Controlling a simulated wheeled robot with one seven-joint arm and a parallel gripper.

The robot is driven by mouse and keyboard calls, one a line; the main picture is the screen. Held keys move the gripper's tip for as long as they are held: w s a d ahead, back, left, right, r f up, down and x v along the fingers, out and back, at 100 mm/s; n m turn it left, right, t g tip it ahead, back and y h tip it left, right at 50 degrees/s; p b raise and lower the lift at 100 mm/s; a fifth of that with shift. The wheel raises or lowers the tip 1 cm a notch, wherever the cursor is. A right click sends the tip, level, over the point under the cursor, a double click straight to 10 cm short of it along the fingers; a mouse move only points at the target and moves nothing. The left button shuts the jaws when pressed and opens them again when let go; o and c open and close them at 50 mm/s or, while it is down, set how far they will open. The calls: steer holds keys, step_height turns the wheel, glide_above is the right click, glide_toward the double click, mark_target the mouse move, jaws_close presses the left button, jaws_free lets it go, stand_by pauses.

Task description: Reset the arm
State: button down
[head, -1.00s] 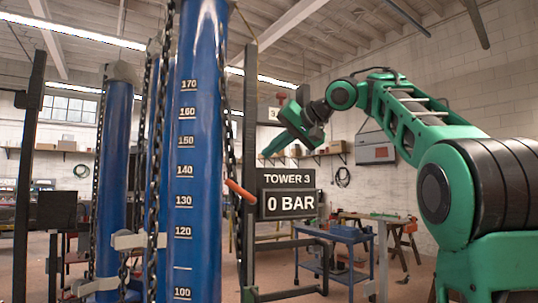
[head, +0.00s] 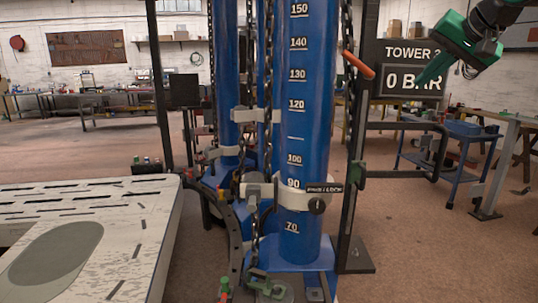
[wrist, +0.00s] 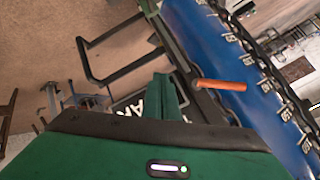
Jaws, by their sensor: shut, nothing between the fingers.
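My gripper (head: 422,80) is at the upper right of the head view, green, pointing down and left. Its fingers are together with nothing between them. They overlap the "TOWER 3 / 0 BAR" sign (head: 398,54) in the picture; I cannot tell the gap. In the wrist view my gripper (wrist: 168,92) shows as green fingers at the centre. The rest of my arm is mostly out of the head view. The blue tower (head: 305,130) with white height marks stands left of my gripper. An orange handle (head: 358,64) lies between them; it also shows in the wrist view (wrist: 222,85).
Dark chains (head: 268,90) hang beside the blue columns. A black post (head: 361,140) stands on a floor plate right of the tower. A blue cart (head: 455,165) and a bench are at the right. A pale slotted platform (head: 140,225) fills the lower left. Open floor lies behind it.

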steer(key=s+d+f+g+h, duration=0.1)
steer(key=s+d+f+g, duration=0.1)
steer(key=s+f, duration=0.75)
steer(key=s+d+f+g+h, duration=0.1)
steer(key=s+d+f+g, duration=0.15)
steer(key=s+f, duration=0.7)
steer(key=s+a+f+g, duration=0.2)
steer(key=s+f+g, duration=0.3)
steer(key=s+f, duration=1.3)
step_height(320, 180, down, 3)
steer(key=shift+y, duration=0.3)
steer(key=shift+g, duration=0.25)
steer(key=shift+w+f, duration=0.2)
steer(key=shift+w, duration=0.45)
